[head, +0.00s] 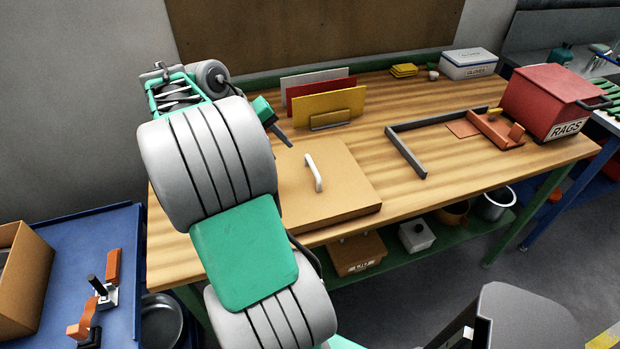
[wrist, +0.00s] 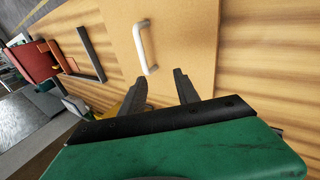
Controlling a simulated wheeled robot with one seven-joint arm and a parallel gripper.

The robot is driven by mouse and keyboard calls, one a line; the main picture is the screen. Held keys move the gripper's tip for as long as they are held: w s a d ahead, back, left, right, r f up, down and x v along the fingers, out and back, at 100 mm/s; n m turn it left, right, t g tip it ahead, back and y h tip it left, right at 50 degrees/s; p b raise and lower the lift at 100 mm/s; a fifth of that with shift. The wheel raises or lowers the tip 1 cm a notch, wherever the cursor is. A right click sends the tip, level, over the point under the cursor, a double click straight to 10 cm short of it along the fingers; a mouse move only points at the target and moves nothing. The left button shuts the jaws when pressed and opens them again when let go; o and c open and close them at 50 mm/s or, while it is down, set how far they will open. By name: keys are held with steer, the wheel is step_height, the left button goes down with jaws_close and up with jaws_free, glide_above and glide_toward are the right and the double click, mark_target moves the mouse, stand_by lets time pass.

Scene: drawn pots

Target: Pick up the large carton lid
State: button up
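The large carton lid (head: 343,203) is a flat brown square with a white bridge handle (head: 313,173) on top. It lies on the wooden workbench near the front edge, its left part hidden behind my arm in the head view. In the wrist view the lid (wrist: 191,30) fills the upper middle, with its handle (wrist: 144,47) left of centre. My gripper (wrist: 160,88) is open and empty, its two dark fingers apart, with the handle beyond the left finger. In the head view only part of my gripper (head: 284,137) shows, above the lid's far side.
Upright white, red and yellow panels (head: 328,105) stand behind the lid. A grey angled bar (head: 407,153), an orange clamp (head: 494,130), a red RAGS box (head: 545,97) and a white GLOVES box (head: 468,64) are to the right. Bare bench (head: 450,165) lies right of the lid.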

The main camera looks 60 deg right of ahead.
mark_target(310, 162)
steer(key=shift+m+g, duration=0.5)
steer(key=shift+g, duration=0.1)
steer(key=s+d+f, duration=0.1)
steer(key=s+f, duration=0.1)
steer(key=s+d+f, duration=0.4)
steer(key=shift+f+b, duration=0.3)
steer(key=shift+b, duration=0.05)
jaws_close()
stand_by(0.5)
